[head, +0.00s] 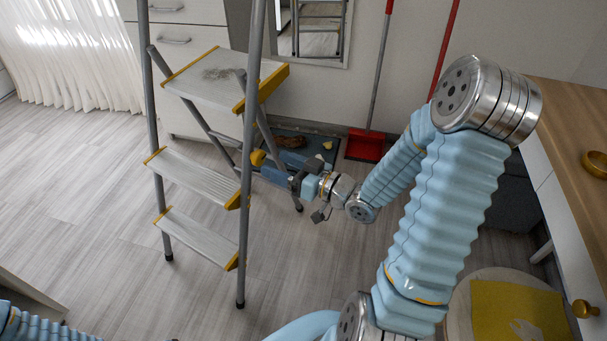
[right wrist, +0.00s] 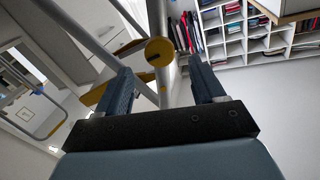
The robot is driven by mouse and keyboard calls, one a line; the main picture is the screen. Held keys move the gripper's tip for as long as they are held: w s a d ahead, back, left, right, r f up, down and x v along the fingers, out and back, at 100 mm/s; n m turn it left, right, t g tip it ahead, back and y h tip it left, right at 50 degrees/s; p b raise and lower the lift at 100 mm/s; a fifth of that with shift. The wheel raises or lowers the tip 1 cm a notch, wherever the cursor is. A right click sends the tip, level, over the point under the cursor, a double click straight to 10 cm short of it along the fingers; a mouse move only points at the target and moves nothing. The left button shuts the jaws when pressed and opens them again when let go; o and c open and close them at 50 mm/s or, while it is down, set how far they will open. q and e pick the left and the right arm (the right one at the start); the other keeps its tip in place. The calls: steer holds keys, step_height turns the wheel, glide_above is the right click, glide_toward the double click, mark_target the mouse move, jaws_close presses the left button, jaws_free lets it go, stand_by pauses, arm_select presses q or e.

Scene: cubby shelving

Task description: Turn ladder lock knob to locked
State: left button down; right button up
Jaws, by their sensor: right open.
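The grey folding ladder (head: 247,100) with yellow-edged steps stands open on the floor, left of centre in the head view. Its yellow round lock knob (head: 257,157) is on the near right leg, partly beside my gripper's fingertips. In the right wrist view the knob (right wrist: 160,52) faces me with a dark mark on its face. My right gripper (head: 272,164) is open, with its blue fingers pointing at the knob. In the right wrist view the knob shows between and just beyond the fingers; contact cannot be told. Only a piece of my left arm shows at the lower left; its gripper is out of view.
A red dustpan (head: 366,145) with a long handle stands against the back wall. A dark mat (head: 300,145) with small items lies behind the gripper. A wooden-topped cabinet (head: 570,110) is on the right. Floor left of the ladder is clear.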

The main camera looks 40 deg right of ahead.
steer(key=p+v, duration=0.6)
steer(key=v, duration=0.1)
steer(key=shift+s, duration=0.2)
steer(key=shift+d, duration=0.1)
